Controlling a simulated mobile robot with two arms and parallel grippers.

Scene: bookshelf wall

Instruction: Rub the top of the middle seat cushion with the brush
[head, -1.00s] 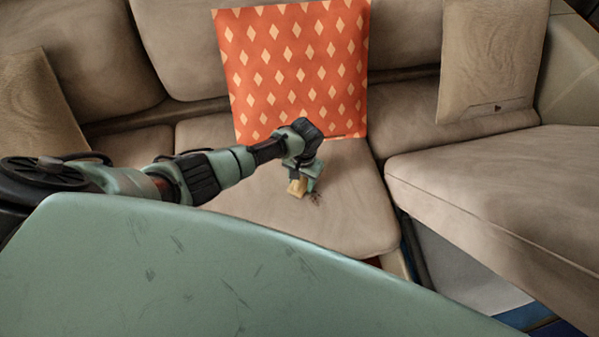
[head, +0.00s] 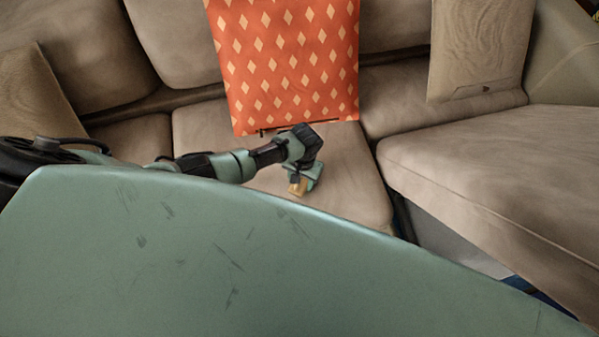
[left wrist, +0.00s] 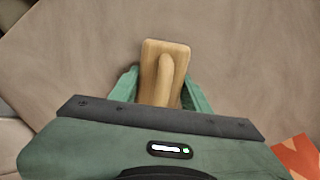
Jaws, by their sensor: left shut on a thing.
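The middle seat cushion (head: 352,185) is beige and lies below an orange pillow. My left gripper (head: 304,180) is over this cushion, shut on a wooden brush (head: 297,188). In the left wrist view the brush (left wrist: 165,62) has a pale wooden back and a raised grip, between the green fingers of the gripper (left wrist: 160,90). The brush's underside is hidden, and I cannot tell whether it touches the cushion (left wrist: 75,50). My own green body covers the front of the cushion in the head view. My right gripper is not in view.
The orange pillow (head: 285,65) with pale diamonds leans on the backrest, close behind my gripper. Beige pillows stand at the left (head: 35,110) and right (head: 480,50). A longer seat section (head: 490,170) lies to the right. The cushion's right part is clear.

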